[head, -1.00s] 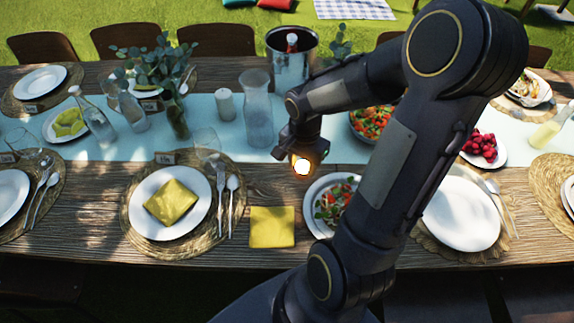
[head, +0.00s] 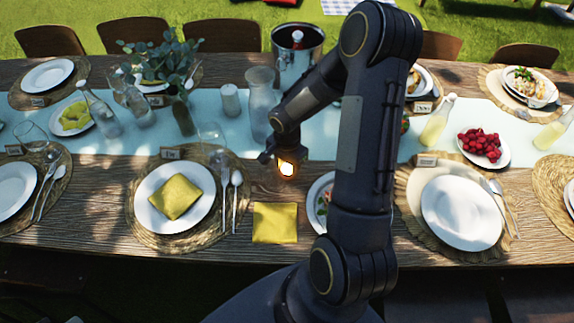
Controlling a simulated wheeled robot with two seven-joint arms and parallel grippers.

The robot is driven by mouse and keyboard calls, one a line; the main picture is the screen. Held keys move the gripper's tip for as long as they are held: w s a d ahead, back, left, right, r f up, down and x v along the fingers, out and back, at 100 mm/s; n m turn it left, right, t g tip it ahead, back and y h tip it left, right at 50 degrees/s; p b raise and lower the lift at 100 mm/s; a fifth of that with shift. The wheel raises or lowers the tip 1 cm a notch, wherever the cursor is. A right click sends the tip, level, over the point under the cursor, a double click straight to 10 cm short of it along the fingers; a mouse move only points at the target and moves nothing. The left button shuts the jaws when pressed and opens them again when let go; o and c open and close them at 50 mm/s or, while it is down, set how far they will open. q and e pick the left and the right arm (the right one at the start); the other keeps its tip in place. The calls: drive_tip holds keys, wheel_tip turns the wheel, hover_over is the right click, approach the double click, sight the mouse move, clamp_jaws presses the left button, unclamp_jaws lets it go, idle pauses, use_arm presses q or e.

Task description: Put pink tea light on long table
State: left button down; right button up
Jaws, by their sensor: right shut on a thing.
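The tea light (head: 286,169) glows bright yellow-orange at the tip of my right gripper (head: 282,160); its pink colour does not show. My right gripper is shut on it and holds it over the near part of the long table (head: 262,186), behind the yellow napkin. I cannot tell whether the tea light touches the wood. The long table is wooden with a pale blue runner (head: 205,125). My left gripper is not in view.
A folded yellow napkin (head: 275,222) lies just in front of the tea light. A place setting with a white plate (head: 174,198) is to the left. A glass carafe (head: 260,110) and metal bucket (head: 290,65) stand behind. My arm partly hides a salad plate (head: 319,200).

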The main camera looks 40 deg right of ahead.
drive_tip(key=shift+f, duration=0.2)
drive_tip(key=o, duration=1)
drive_tip(key=shift+c, duration=0.2)
drive_tip(key=shift+r, duration=0.1)
drive_tip(key=shift+r, duration=0.25)
wheel_tip(320, 180, up, 11)
drive_tip(key=s+a+r+n+t+y, duration=0.2)
drive_tip(key=s+a+r+n, duration=0.4)
drive_tip(key=s, duration=0.2)
drive_tip(key=s+a+r+n+t+y, duration=0.1)
drive_tip(key=s+a+r+n+t, duration=0.2)
drive_tip(key=s+a+r+n, duration=0.3)
drive_tip(key=shift+s+a+n+t+y, duration=0.35)
drive_tip(key=shift+s+n, duration=0.25)
drive_tip(key=shift+s, duration=0.55)
